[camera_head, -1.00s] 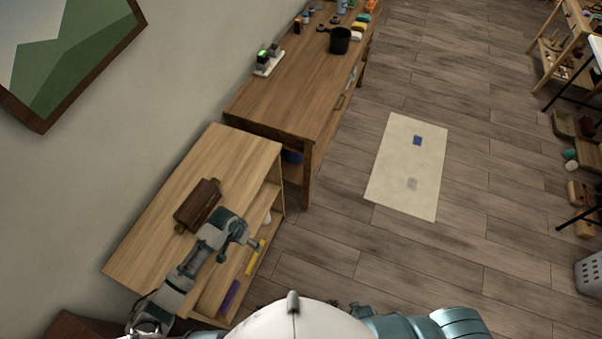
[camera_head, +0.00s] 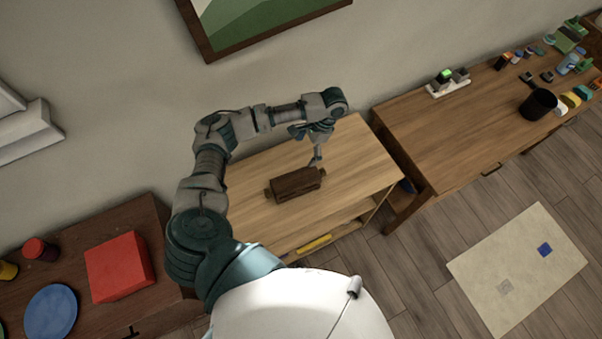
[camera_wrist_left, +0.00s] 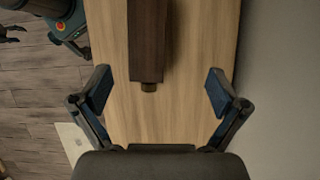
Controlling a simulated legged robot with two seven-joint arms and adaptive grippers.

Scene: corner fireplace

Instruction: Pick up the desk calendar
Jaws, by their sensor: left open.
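The desk calendar, seen as a dark brown wooden block (camera_head: 296,184) with small knobs at its ends, lies on the light wooden shelf unit (camera_head: 355,160). My left gripper (camera_head: 317,157) hangs just beyond the calendar's right end in the head view. In the left wrist view the gripper (camera_wrist_left: 158,92) is open and empty, its two fingers wide apart. The calendar (camera_wrist_left: 148,40) lies lengthwise there, its near knob between and slightly ahead of the fingertips. Its far end is cut off by the frame. I cannot tell the gripper's exact height above the top. My right gripper is not in view.
A longer wooden desk (camera_head: 450,130) with a black cup (camera_head: 538,104) stands to the right. A darker cabinet (camera_head: 150,230) with a red box (camera_head: 119,266) and blue plate (camera_head: 50,312) is at left. The wall runs behind. The shelf top around the calendar is clear.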

